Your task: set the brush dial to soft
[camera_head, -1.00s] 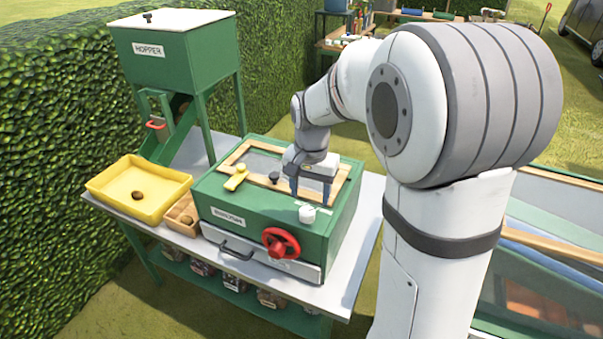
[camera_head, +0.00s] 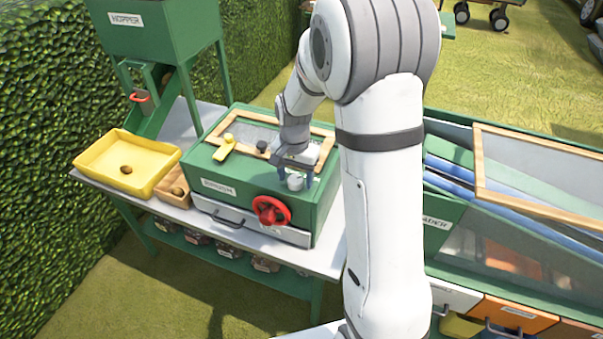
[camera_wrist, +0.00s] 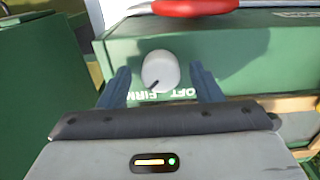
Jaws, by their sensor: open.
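The brush dial is a small white round knob (camera_head: 296,182) on the top front right of the green machine (camera_head: 318,207). In the wrist view the knob (camera_wrist: 160,70) carries a dark pointer mark at its lower left edge. Partly hidden lettering beside it reads "OFT" and "FIRM". My gripper (camera_head: 297,179) is over the knob. In the wrist view my gripper (camera_wrist: 162,78) is open, with one dark blue finger on each side of the knob. I cannot tell whether either finger touches it; gaps appear on both sides.
A red handwheel (camera_head: 271,211) sits on the machine's front, below the knob. A yellow lever (camera_head: 224,147) and a black knob (camera_head: 262,146) are on top. A yellow tray (camera_head: 127,163) and a wooden box (camera_head: 173,188) stand to the left on the table.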

